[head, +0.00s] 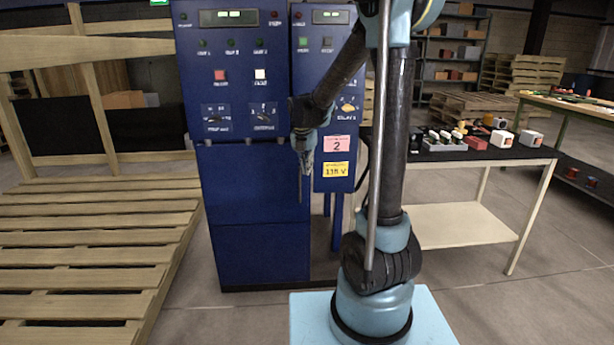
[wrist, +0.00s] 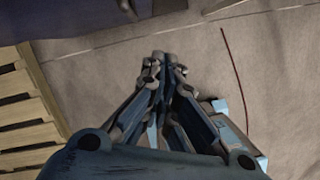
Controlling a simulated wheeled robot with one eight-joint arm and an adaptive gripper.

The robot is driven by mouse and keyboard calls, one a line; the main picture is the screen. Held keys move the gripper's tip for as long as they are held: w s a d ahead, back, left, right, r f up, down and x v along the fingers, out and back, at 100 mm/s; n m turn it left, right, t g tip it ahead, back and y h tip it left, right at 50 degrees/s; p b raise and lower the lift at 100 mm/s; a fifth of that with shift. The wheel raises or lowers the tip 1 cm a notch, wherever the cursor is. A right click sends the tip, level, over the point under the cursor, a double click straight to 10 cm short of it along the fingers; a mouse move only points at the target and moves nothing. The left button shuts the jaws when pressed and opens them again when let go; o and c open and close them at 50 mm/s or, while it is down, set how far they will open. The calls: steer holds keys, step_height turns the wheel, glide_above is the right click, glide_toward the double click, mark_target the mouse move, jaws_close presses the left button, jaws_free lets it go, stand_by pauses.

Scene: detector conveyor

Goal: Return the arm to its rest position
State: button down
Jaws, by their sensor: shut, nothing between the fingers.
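My gripper (head: 305,165) hangs pointing down in front of the blue control cabinet (head: 255,200) in the head view. My arm rises from its light blue base and bends over to the left, down to the gripper. In the wrist view my gripper (wrist: 165,62) points at the floor. Its fingertips are together with nothing between them. I cannot tell from these views how far the gripper is from the cabinet face.
A wooden pallet structure (head: 90,235) fills the left side. A table (head: 470,152) with small parts on its black top stands at right. Shelves (head: 450,50) and stacked pallets (head: 515,75) are behind. Bare floor (head: 520,300) lies at front right.

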steer(key=s+d+r+m, duration=0.1)
steer(key=s+d+m, duration=0.4)
steer(key=s+m, duration=0.35)
steer(key=s+d+r+m, duration=0.2)
steer(key=s+d+m, duration=0.2)
steer(key=s+m, duration=0.45)
steer(key=s+d+f+m, duration=0.1)
steer(key=s+f+m, duration=0.3)
steer(key=s+m, duration=0.3)
steer(key=s+d+f+m+y, duration=0.1)
steer(key=s+d+f+m, duration=0.1)
steer(key=s+m, duration=0.5)
steer(key=s+f, duration=0.1)
steer(key=s, duration=0.2)
steer(key=shift+d+f, duration=0.15)
steer(key=shift+f, duration=0.2)
steer(key=shift+w+f, duration=0.2)
steer(key=shift+w, duration=0.25)
